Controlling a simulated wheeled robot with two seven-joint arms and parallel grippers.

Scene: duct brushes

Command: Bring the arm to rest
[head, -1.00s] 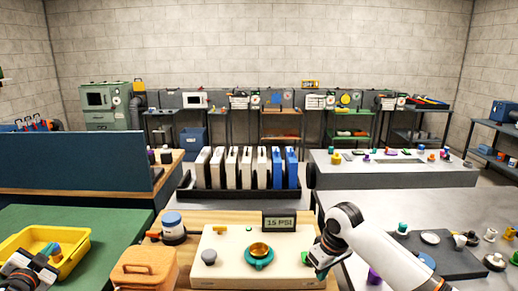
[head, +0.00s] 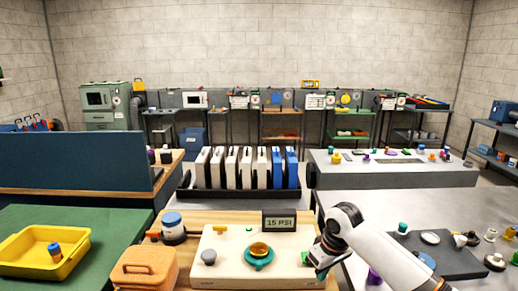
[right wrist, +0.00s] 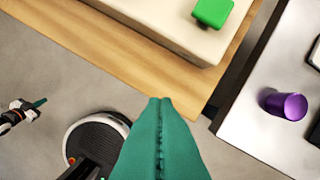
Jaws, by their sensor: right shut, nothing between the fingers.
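My right gripper (head: 320,274) is at the right front corner of the cream pressure box (head: 228,266). In the right wrist view its teal fingers (right wrist: 160,103) are pressed together with nothing between them, above the floor beside the wooden bench edge. My left gripper is out of the head view. A small gripper with a teal tip (right wrist: 38,103), which looks like my left one, shows at the left of the right wrist view; its jaws are too small to read. A small blue-topped part (head: 54,252) is inside the yellow tray (head: 22,240).
A green button (right wrist: 212,12) on the box is near the right fingers. A purple cylinder (right wrist: 286,105) is on the grey table at the right. A display reading 15 PSI (head: 279,222) stands behind the box.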

